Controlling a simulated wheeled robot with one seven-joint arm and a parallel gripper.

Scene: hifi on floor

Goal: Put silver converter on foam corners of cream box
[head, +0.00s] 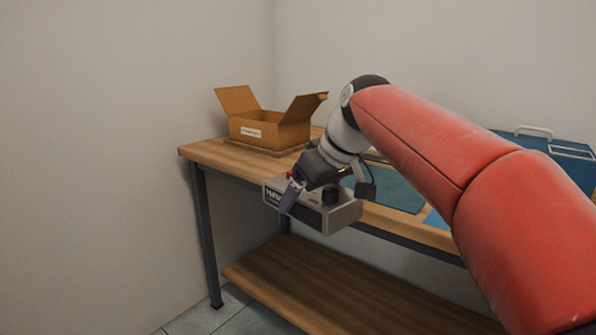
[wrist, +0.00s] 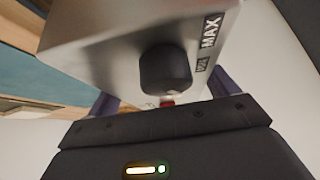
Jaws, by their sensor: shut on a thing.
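The silver converter (head: 342,216) is a grey metal box with dark lettering on one end, held in front of the workbench's front edge in the head view. My gripper (head: 300,194) is shut on it, with a purple finger against its side. In the wrist view the converter (wrist: 100,48) fills the top, with a black knob and "MAX" lettering, between the purple fingers of my gripper (wrist: 163,94). An open box (head: 275,133), tan-brown cardboard with a white label, stands on the bench's far left, apart from the converter. Its inside and any foam corners are hidden.
The wooden workbench (head: 210,152) has dark legs and a lower shelf (head: 310,285). A green mat (head: 395,190) lies on the top behind my arm. A blue case (head: 545,150) stands at the right. Walls close in behind and left.

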